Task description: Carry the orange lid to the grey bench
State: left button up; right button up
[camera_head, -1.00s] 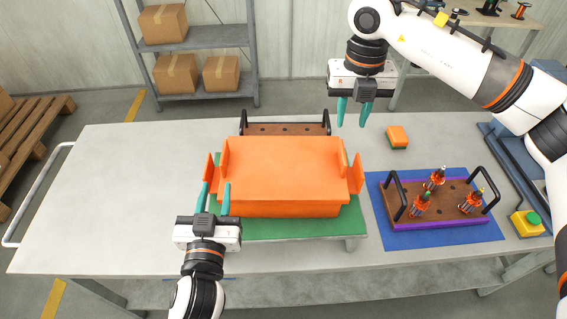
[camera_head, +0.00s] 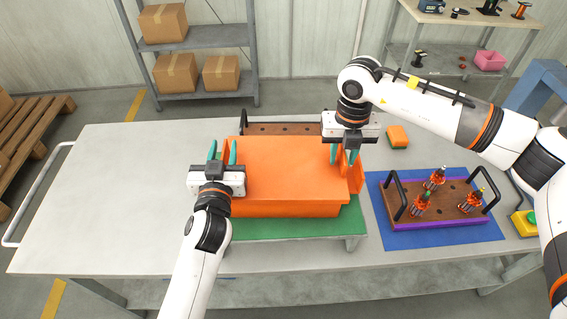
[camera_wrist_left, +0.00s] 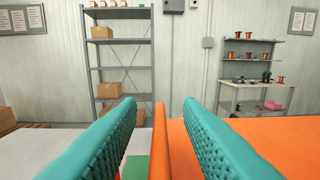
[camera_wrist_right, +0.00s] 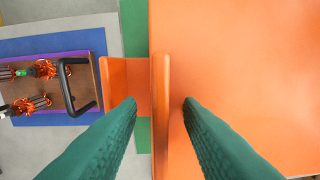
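The orange lid (camera_head: 285,172) lies on an orange box (camera_head: 280,210) on the grey bench (camera_head: 110,190). Upright orange tabs stand along its left and right sides. My left gripper (camera_head: 222,152) is at the lid's left side, open; in the left wrist view the upright tab (camera_wrist_left: 160,145) stands between its teal fingers, apart from both. My right gripper (camera_head: 344,156) is at the lid's right side, open, pointing down; in the right wrist view the right tab (camera_wrist_right: 160,110) runs between its fingers. The left tab is mostly hidden by my left gripper in the head view.
A brown tray (camera_head: 440,200) with black handles and several small armatures sits on a blue mat (camera_head: 400,235) at the right. A small orange block (camera_head: 398,137) lies behind it. A green mat (camera_head: 300,226) is under the box. The bench's left part is clear.

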pick_arm(q)
grip_shut()
pick_arm(e)
grip_shut()
pick_arm(q)
jog(key=shift+r, duration=0.1)
pick_arm(e)
jog(key=shift+r, duration=0.1)
